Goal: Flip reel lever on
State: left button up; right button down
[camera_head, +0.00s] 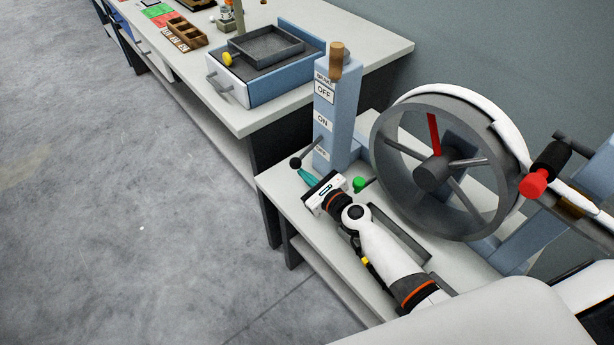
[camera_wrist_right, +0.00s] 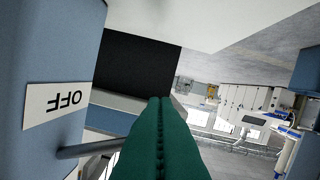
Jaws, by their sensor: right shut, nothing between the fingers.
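The reel lever (camera_head: 307,153) is a thin rod with a black knob, sticking out of a blue post (camera_head: 342,120) and slanting down. An ON label (camera_head: 322,120) is above it. The small label beside it is hard to read in the head view; the wrist view shows an upside-down OFF label (camera_wrist_right: 57,101) close to the lever's rod (camera_wrist_right: 88,149). My right gripper (camera_head: 303,172) has its teal fingers shut and empty, just below the knob. In the wrist view the fingers (camera_wrist_right: 159,135) cover the rod's outer end; I cannot tell whether they touch. My left gripper is out of view.
A large grey reel wheel (camera_head: 385,168) with a red spoke stands right of the post. A wooden handle (camera_head: 336,60) tops the post. A green button (camera_head: 359,184) is beside my wrist. A blue drawer box (camera_head: 280,88) stands behind; open floor lies left.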

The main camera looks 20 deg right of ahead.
jog(key=shift+r, duration=0.1)
jog(key=shift+a+r+m+p, duration=0.15)
jog(key=shift+m+p, duration=0.15)
jog(key=shift+p, duration=0.15)
jog(key=shift+s+r, duration=0.1)
jog(key=shift+r, duration=0.05)
notch_tip(320, 180, up, 8)
jog(key=a+m+y+p, duration=0.1)
jog(key=m+y+p, duration=0.1)
jog(key=m+p, duration=0.5)
jog(key=shift+s+a+r+g+p, duration=0.2)
jog(key=shift+s+a+g+p, duration=0.1)
jog(key=shift+p, duration=2.1)
jog(key=shift+w+d, duration=0.1)
